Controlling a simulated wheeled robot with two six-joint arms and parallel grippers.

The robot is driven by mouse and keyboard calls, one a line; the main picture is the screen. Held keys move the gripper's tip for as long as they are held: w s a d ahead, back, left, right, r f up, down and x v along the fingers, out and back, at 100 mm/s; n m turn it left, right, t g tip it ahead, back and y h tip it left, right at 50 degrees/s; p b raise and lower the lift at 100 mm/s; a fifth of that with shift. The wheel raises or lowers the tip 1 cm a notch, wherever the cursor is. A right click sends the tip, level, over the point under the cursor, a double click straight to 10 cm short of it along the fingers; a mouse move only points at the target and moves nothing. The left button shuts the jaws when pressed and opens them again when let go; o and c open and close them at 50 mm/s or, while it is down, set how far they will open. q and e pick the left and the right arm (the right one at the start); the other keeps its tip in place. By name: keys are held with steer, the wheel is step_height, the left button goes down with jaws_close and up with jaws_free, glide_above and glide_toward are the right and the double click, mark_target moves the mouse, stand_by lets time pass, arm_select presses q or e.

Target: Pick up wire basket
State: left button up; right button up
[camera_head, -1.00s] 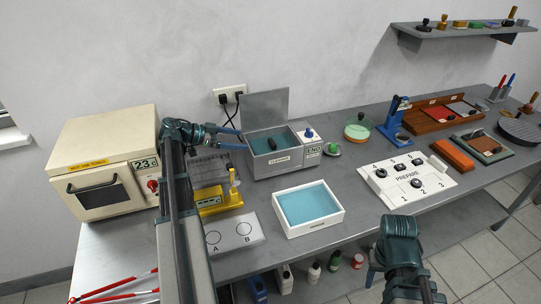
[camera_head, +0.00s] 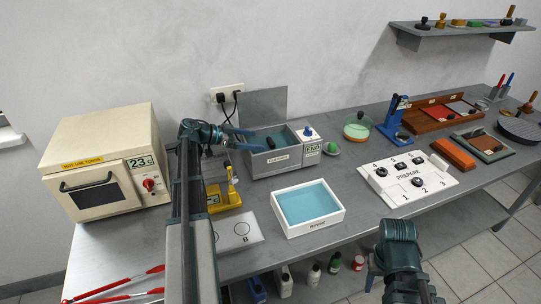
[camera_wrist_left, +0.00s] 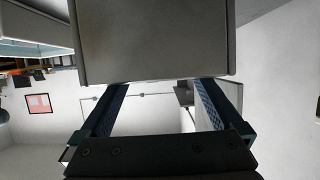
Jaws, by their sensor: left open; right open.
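I cannot clearly pick out the wire basket. A grey mesh-like shape (camera_head: 212,166) shows partly behind my left arm, left of the cleaner, and may be it. The grey cleaner (camera_head: 285,163) stands with its lid up, and a small dark item (camera_head: 271,143) shows in its blue bath. My left gripper (camera_head: 247,140) is open at the cleaner's left rim. In the left wrist view its two fingers (camera_wrist_left: 160,95) are apart, with a large grey block beyond them. My right gripper (camera_head: 373,277) is open and empty in front of the bench edge.
A white tray of blue liquid (camera_head: 308,208) stands in front of the cleaner. A yellow device (camera_head: 225,195) and the A/B plate (camera_head: 240,233) lie beside my left arm. The oven (camera_head: 105,165) is at far left. The white PREPARE board (camera_head: 405,185) is at right.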

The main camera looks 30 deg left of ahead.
mark_target(268, 142)
arm_select(q)
steer(key=b+x, duration=0.1)
steer(key=x, duration=0.4)
steer(key=shift+w+d+f+b, duration=0.1)
steer(key=shift+w+f+b, duration=0.05)
steer(key=shift+b, duration=0.25)
steer(key=shift+c, duration=0.2)
jaws_close()
